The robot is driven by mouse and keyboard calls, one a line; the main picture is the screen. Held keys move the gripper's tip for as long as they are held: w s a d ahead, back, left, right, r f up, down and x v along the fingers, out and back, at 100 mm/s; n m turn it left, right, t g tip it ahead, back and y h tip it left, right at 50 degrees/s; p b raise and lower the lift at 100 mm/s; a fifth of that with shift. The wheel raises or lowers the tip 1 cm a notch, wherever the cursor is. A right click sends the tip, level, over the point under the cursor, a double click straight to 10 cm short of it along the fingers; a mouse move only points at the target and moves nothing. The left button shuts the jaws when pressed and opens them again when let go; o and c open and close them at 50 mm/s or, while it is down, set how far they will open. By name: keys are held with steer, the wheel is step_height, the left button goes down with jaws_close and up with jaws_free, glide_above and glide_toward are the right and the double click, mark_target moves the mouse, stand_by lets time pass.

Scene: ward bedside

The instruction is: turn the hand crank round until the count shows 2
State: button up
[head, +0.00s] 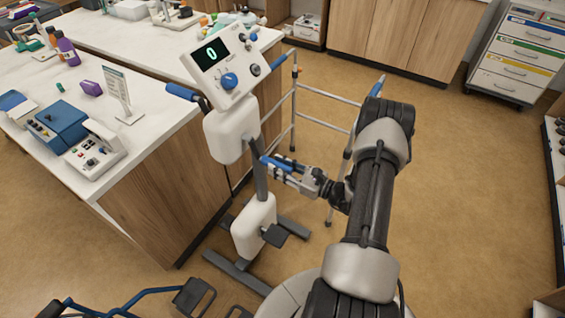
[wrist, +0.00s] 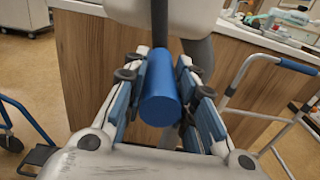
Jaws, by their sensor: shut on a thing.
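The pedal exerciser (head: 223,135) stands upright on a grey column, with a white head unit whose dark display (head: 211,54) reads 0. My gripper (head: 276,170) is beside the column, below the white upper housing. In the wrist view, the blue cylindrical crank grip (wrist: 161,95) lies between the two fingers of my gripper (wrist: 162,88), end toward the camera. The fingers are shut on it from both sides. In the head view I cannot clearly tell the grip apart from the blue finger pads. The crank arm is mostly hidden.
A white-topped counter (head: 160,110) stands close at the left, holding a blue device (head: 55,122) and a small sign (head: 118,92). A walking frame (head: 325,105) stands right behind the exerciser. A drawer cart (head: 522,55) is at the far right. Open floor lies between.

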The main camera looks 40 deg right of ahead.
steer(key=shift+s+a, duration=0.35)
steer(key=shift+a, duration=0.55)
steer(key=shift+s+a, duration=0.35)
steer(key=shift+a, duration=0.5)
steer(key=a+p, duration=0.1)
steer(key=s+a+r+p, duration=0.1)
steer(key=a, duration=0.2)
steer(key=shift+s+a+r+p, duration=0.15)
steer(key=shift+s+r+p, duration=0.15)
steer(key=shift+s+p, duration=0.1)
steer(key=a+r+p, duration=0.1)
steer(key=s+a+r+p, duration=0.1)
steer(key=a+r+p, duration=0.1)
steer(key=shift+s+a+r, duration=0.1)
steer(key=shift+s+r, duration=0.05)
steer(key=shift+r, duration=0.15)
